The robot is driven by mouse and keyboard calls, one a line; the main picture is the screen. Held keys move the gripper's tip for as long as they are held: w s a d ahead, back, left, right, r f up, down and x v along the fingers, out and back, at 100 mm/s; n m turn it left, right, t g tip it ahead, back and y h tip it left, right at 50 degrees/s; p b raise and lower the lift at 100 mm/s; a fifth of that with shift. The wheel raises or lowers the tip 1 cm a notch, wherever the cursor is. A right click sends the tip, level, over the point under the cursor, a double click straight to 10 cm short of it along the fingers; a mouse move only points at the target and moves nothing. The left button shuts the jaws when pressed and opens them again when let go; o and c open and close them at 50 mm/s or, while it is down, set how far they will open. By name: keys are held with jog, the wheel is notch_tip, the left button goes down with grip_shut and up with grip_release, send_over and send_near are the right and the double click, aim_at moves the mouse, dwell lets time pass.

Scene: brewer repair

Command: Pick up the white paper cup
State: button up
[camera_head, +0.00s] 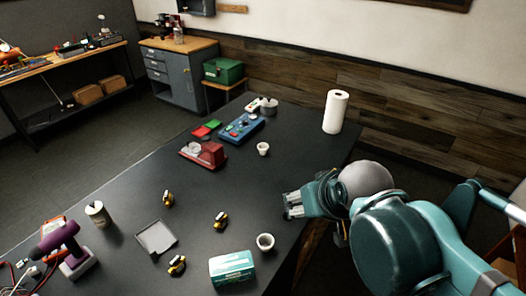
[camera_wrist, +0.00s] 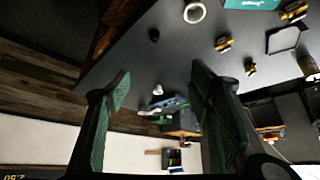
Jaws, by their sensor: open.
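My gripper (camera_head: 288,206) is over the table's right side, between the two cups in the picture. Its green fingers (camera_wrist: 160,75) are spread, with nothing held.
The teal box (camera_head: 231,268) stands left of the nearer cup. A paper towel roll (camera_head: 335,112) stands at the far right. A red device (camera_head: 204,154), a blue panel (camera_head: 242,127), a grey tray (camera_head: 156,237) and a purple drill (camera_head: 62,243) lie farther left. A small dark object (camera_wrist: 154,35) shows on the table.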

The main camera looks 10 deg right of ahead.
jog(key=w+r+m+g, duration=0.2)
jog(key=w+r+m, duration=0.3)
jog(key=w, duration=1)
jog(key=m+g+h+p, duration=0.3)
jog(key=m+g+h, duration=0.1)
jog(key=m, duration=0.7)
send_over(258, 147)
jog(key=f, duration=2.4)
jog(key=shift+s, duration=0.2)
jog(key=shift+w+f+h, duration=0.1)
jog(key=shift+f+h, duration=0.2)
jog(key=shift+f, duration=0.1)
jog(key=shift+x, duration=1.25)
jog(key=shift+f, duration=0.15)
